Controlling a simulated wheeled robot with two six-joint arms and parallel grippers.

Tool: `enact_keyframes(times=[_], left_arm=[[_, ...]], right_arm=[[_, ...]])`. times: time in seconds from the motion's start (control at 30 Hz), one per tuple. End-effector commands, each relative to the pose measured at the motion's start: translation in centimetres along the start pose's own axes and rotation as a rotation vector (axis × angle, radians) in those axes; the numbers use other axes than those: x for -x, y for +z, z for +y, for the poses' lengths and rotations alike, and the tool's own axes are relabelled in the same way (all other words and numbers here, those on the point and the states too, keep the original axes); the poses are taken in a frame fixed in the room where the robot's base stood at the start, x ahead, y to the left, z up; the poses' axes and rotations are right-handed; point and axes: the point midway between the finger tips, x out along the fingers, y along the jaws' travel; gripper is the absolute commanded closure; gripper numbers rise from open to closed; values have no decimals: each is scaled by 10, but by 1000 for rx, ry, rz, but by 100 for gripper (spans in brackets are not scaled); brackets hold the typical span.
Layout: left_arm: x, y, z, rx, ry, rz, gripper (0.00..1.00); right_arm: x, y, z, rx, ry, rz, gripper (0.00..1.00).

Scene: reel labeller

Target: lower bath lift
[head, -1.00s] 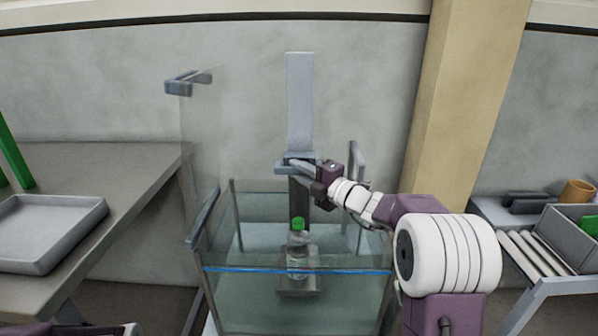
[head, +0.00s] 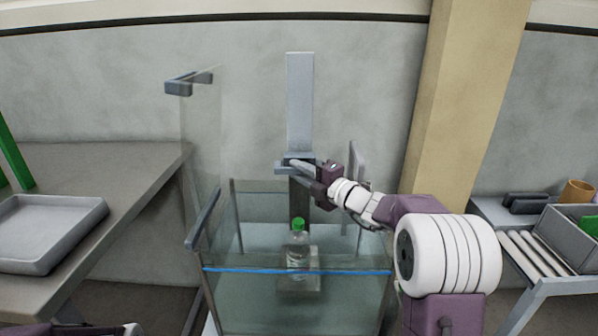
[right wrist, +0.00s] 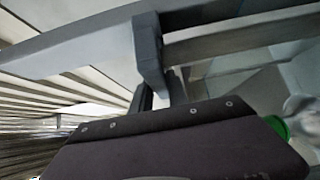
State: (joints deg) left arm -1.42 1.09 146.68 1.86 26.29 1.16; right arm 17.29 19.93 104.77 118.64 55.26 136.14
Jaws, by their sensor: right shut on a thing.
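The bath (head: 300,303) is a clear glass tank with a blue line across its front. The lift has a tall grey upright (head: 300,105) at the back of the tank and a small platform (head: 310,285) low inside it. A clear bottle (head: 298,258) with a green cap stands upright on the platform. My right gripper (head: 295,165) is shut on the lift handle (head: 282,168) at the upright, above the bottle. In the right wrist view the green cap (right wrist: 277,127) shows at the right edge. My left gripper is not in view.
A table with a grey tray (head: 50,262) stands at the left. A raised glass panel with a dark grip (head: 180,87) is at the tank's left. A beige pillar (head: 470,90) and a roller rack (head: 530,255) with a grey bin are at the right.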

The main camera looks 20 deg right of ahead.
Motion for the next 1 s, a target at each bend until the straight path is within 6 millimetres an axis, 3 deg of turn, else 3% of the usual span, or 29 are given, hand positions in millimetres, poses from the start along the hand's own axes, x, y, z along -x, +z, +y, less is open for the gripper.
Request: enact_keyframes(times=[0.47, 0.8, 1.0], left_arm=[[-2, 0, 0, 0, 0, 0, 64], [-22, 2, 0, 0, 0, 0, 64], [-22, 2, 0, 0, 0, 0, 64]], right_arm=[[0, 0, -2, 0, 1, 0, 100], [0, 0, -42, -2, -2, 2, 100], [0, 0, -44, -2, -1, 2, 100]])
